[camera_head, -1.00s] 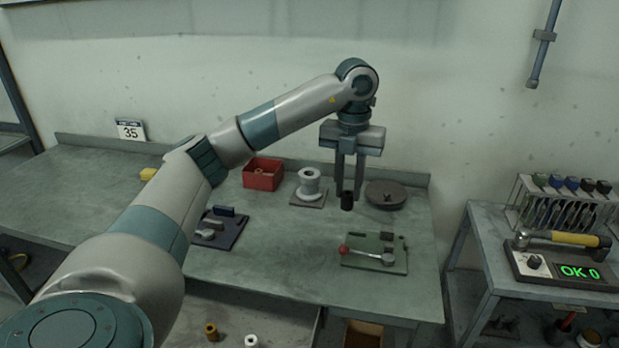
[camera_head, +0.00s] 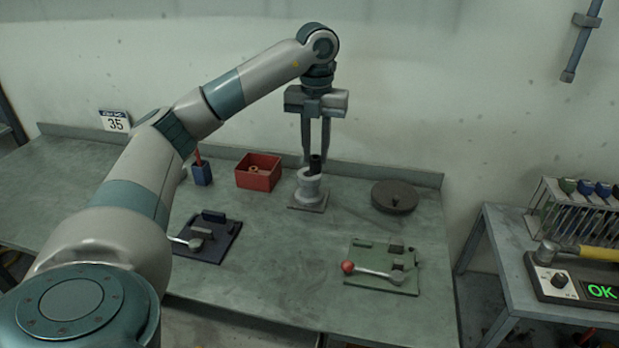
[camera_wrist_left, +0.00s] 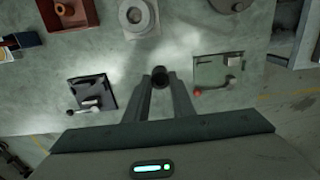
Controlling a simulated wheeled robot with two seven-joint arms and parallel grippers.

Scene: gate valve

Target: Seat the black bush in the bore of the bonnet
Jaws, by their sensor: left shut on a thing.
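The black bush (camera_head: 315,164) is a short dark cylinder held upright between the fingertips of my left gripper (camera_head: 315,152), which points straight down. The bonnet (camera_head: 309,188) is a light grey flanged part standing on a small square plate. In the head view the bush's lower end overlaps the bonnet's top. In the left wrist view the bush (camera_wrist_left: 160,76) sits between the fingers and shows apart from the bonnet (camera_wrist_left: 135,16), which is at the top edge. I cannot tell the exact height gap. My right gripper is not in view.
A red box (camera_head: 258,171) and a blue holder (camera_head: 202,173) stand left of the bonnet. A dark round disc (camera_head: 394,197) lies to its right. A dark blue fixture (camera_head: 208,238) and a green fixture (camera_head: 383,266) with levers lie in front. The bench (camera_head: 290,255) between them is clear.

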